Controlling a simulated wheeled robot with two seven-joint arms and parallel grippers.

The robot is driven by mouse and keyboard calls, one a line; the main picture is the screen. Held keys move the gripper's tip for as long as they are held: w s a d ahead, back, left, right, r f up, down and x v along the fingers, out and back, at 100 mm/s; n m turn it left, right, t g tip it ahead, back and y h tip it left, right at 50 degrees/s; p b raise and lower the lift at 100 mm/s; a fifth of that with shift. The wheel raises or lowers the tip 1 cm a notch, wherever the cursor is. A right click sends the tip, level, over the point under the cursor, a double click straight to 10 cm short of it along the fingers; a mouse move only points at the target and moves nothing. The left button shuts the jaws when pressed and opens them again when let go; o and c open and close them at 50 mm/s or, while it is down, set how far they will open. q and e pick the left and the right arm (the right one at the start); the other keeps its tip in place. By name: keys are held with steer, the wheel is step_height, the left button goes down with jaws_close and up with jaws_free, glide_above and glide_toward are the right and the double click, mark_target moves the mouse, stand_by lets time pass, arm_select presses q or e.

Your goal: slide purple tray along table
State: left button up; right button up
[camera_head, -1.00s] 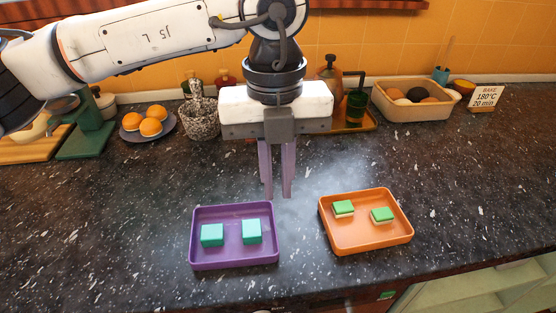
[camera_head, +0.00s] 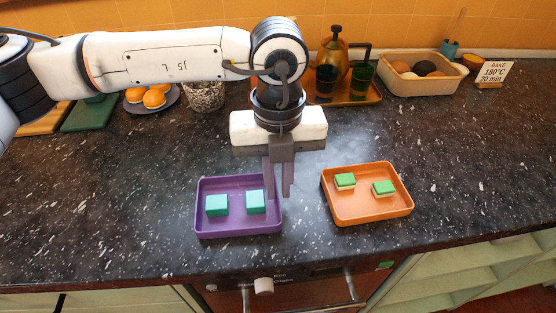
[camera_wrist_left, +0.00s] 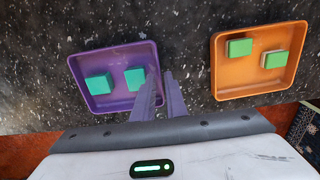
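The purple tray (camera_head: 240,230) lies on the dark speckled counter and holds two teal cubes (camera_head: 217,205) (camera_head: 255,202). It also shows in the left wrist view (camera_wrist_left: 113,106). My left gripper (camera_head: 279,196) points down at the tray's right side, its fingers a little apart with nothing seen between them. In the head view, one finger overlaps the right rim and the other is just outside it. In the wrist view the fingers (camera_wrist_left: 160,76) cover part of that side. I cannot tell whether they touch the rim. My right gripper is out of view.
An orange tray (camera_head: 370,217) with two green-topped blocks stands to the right, with a narrow bare gap between the trays. The counter's front edge is close.

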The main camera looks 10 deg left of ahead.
arm_select(q)
steer(key=shift+f, duration=1)
jaws_close()
